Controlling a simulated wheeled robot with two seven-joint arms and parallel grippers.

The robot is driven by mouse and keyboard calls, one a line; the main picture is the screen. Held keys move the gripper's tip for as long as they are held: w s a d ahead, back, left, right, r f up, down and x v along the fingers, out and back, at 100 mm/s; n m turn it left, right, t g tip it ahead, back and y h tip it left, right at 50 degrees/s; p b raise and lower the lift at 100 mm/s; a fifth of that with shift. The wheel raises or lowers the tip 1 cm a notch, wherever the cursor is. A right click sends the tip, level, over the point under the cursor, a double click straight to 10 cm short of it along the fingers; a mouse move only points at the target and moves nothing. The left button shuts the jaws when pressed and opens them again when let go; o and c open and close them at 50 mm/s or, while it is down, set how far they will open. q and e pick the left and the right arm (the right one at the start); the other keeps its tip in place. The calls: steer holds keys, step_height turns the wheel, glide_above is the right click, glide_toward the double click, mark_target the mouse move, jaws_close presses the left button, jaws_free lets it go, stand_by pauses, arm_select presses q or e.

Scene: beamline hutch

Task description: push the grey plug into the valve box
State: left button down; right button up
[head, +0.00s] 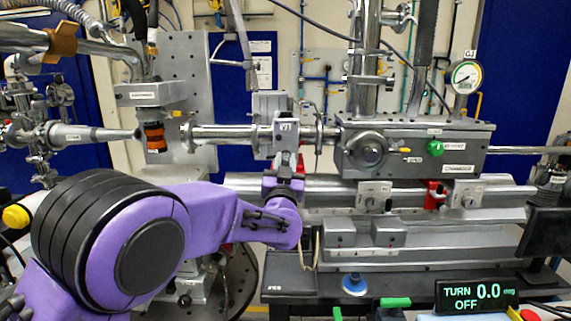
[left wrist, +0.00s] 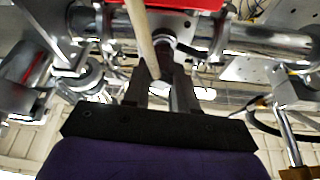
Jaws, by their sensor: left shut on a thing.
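A small grey box with a label, which looks like the valve box (head: 286,132), sits on the beam pipe in the middle of the head view. My left gripper (head: 284,172) is right below it, pointing up. It is shut on a small grey piece, which I take for the grey plug; the fingers hide most of it. In the left wrist view a bit of the plug (left wrist: 163,40) shows at the tips of the dark fingers (left wrist: 164,62). I cannot tell whether the plug touches the box. My right gripper is out of view.
A larger grey chamber (head: 408,148) with a green knob and a gauge (head: 466,77) stands to the right. Pipes run left and right of the small box. A cream cable (head: 318,248) hangs below.

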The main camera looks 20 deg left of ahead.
arm_select(q)
steer(key=shift+w+a, duration=0.15)
steer(key=shift+w, duration=0.25)
steer(key=c, duration=0.8)
jaws_free()
